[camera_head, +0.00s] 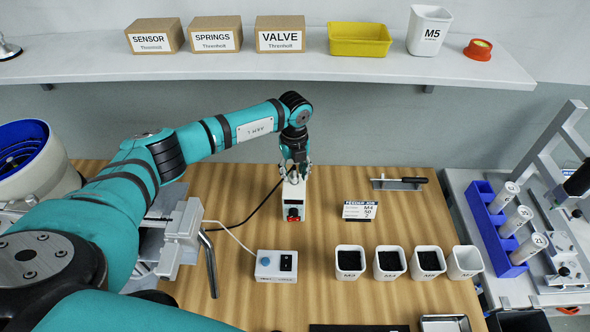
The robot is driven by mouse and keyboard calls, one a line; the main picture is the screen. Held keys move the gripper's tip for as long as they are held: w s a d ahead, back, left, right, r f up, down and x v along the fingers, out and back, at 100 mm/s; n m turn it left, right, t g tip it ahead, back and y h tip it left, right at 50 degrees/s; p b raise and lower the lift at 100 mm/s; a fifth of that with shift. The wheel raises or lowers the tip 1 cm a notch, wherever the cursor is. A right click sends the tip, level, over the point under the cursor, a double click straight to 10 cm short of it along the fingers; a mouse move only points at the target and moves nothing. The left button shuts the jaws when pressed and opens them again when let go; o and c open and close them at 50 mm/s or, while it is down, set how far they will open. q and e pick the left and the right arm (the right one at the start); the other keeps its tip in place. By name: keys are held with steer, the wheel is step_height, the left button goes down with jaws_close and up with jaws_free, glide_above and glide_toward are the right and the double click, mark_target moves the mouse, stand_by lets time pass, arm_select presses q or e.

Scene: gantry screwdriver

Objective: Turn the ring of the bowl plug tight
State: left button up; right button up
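My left gripper (295,172) points down at the back end of a white control box (293,196) with a red switch on its front. The fingertips are small and dark against the box, so I cannot tell whether they are closed on anything. The bowl plug and its ring cannot be made out; the gripper covers that end of the box. A black cable (258,207) curves from near the box to the left. The feeder bowl (28,160), white with a blue inside, stands at the far left. My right gripper is out of view.
A small button box (276,266) and a sign (360,211) stand on the wooden table (330,290). Several white cups (389,262) line the front right. A screwdriver-like tool (400,183) lies at the back right. A grey vise-like fixture (180,240) stands left. A shelf (300,68) spans the back.

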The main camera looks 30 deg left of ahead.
arm_select(q)
steer(key=shift+n, duration=0.3)
steer(key=n+p, duration=0.1)
steer(key=n, duration=0.1)
steer(key=n+p, duration=0.2)
steer(key=n, duration=0.1)
steer(key=n+p, duration=0.1)
steer(key=n, duration=0.1)
steer(key=shift+r+n+p, duration=0.25)
steer(key=shift+n+p, duration=0.05)
steer(key=shift+p, duration=0.1)
steer(key=shift+f+n+p, duration=0.15)
steer(key=shift+n+p, duration=0.3)
steer(key=shift+n, duration=0.65)
steer(key=shift+f, duration=0.15)
